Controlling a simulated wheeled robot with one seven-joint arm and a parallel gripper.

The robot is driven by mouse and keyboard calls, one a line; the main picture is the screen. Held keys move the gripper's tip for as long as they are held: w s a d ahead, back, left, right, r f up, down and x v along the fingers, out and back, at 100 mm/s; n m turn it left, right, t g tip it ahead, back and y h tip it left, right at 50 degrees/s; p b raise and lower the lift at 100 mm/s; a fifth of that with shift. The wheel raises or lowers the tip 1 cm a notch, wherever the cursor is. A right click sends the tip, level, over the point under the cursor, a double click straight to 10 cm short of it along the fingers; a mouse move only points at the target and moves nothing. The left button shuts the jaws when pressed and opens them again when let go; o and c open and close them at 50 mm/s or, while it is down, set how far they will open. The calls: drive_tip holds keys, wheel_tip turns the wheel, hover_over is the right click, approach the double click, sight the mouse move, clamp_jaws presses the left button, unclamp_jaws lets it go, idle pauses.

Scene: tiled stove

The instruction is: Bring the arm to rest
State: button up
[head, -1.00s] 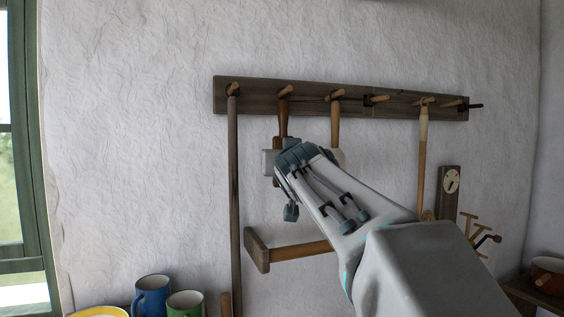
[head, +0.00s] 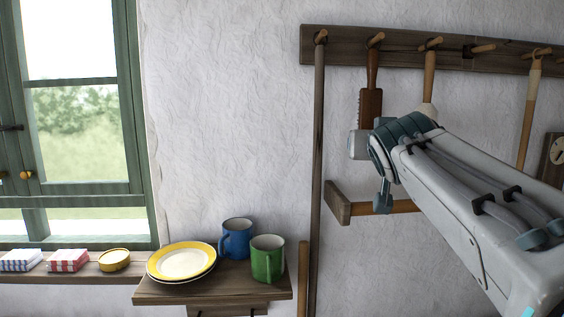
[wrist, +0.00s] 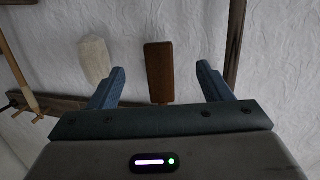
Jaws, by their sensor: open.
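My arm (head: 470,190) reaches up from the lower right in the head view, in front of the wall with hanging tools. My gripper (wrist: 160,82) shows in the wrist view with its two blue fingers wide apart and nothing between them touching. A brown wooden tool (wrist: 158,72) appears beyond the gap between the fingers. In the head view a brown-handled tool (head: 371,103) hangs from a peg, just behind and left of my wrist. The fingertips are mostly hidden in the head view.
A peg rail (head: 340,50) holds several tools, with a long pole (head: 317,170) at its left. A shelf (head: 215,292) below carries yellow-rimmed plates (head: 182,262), a blue mug (head: 236,239) and a green mug (head: 267,259). A window (head: 80,120) is at the left. The wall between is bare.

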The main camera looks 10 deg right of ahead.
drive_tip(key=s+a+f+n+g+y, duration=0.1)
drive_tip(key=s+a+f+g, duration=0.15)
drive_tip(key=f, duration=0.75)
drive_tip(key=s+a+f+g+y, duration=0.1)
drive_tip(key=s+f+g, duration=0.2)
drive_tip(key=f, duration=0.6)
drive_tip(key=s+a+f+n+g+y, duration=0.1)
drive_tip(key=s+a+f+g, duration=0.1)
drive_tip(key=s+f, duration=0.6)
drive_tip(key=s+a+f+g+y, duration=0.1)
drive_tip(key=s+a+f+g, duration=0.2)
drive_tip(key=s+f+g, duration=0.2)
drive_tip(key=s+f, duration=0.3)
drive_tip(key=f, duration=0.2)
drive_tip(key=shift+a+f+n, duration=0.3)
drive_tip(key=shift+f+n, duration=0.05)
drive_tip(key=shift+n, duration=0.05)
